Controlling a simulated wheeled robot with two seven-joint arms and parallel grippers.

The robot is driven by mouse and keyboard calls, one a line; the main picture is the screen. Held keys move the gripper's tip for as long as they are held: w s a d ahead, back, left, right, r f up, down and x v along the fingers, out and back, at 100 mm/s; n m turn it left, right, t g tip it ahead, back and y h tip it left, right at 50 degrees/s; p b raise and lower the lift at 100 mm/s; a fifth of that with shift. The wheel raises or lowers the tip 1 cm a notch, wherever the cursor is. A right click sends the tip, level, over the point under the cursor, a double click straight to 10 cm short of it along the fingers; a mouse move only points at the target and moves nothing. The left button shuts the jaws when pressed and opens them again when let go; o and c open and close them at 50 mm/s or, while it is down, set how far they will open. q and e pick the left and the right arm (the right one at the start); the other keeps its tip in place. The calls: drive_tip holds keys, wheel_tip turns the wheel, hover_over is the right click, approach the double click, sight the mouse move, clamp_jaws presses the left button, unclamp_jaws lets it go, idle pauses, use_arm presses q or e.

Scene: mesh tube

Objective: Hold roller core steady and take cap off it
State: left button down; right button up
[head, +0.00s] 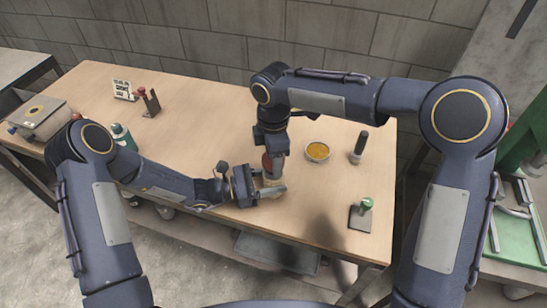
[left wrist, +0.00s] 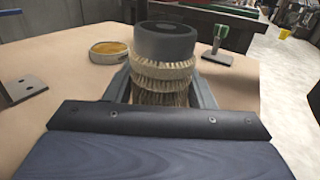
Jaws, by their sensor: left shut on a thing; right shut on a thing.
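The roller core (left wrist: 163,85) stands upright in the left wrist view, with tan bristle rings and a dark grey top. My left gripper (head: 272,189) is shut around its lower part. Its two fingers (left wrist: 161,92) show on either side of the core. My right gripper (head: 271,150) points down above the core in the head view. The head view does not make clear whether this piece touches the core. The right gripper cannot be made out in the left wrist view.
A round dish with yellow contents (head: 317,152), a dark upright cylinder (head: 360,147) and a green-knobbed stand (head: 362,215) are on the right part of the table. A white card (head: 124,91) and a red-knobbed stand (head: 150,102) are at back left. The table's back middle is clear.

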wheel_tip(320, 180, up, 3)
drive_tip(key=shift+f, duration=0.1)
use_arm(q)
drive_tip(key=c, duration=0.6)
unclamp_jaws()
drive_tip(key=shift+o, duration=0.2)
drive_tip(key=shift+a, duration=0.1)
drive_tip(key=b+v, duration=0.1)
drive_tip(key=v, duration=1)
use_arm(e)
drive_tip(key=shift+f, duration=0.8)
use_arm(q)
drive_tip(key=shift+s+a+b, duration=0.2)
drive_tip(key=shift+a+b, duration=0.1)
drive_tip(key=shift+a, duration=0.15)
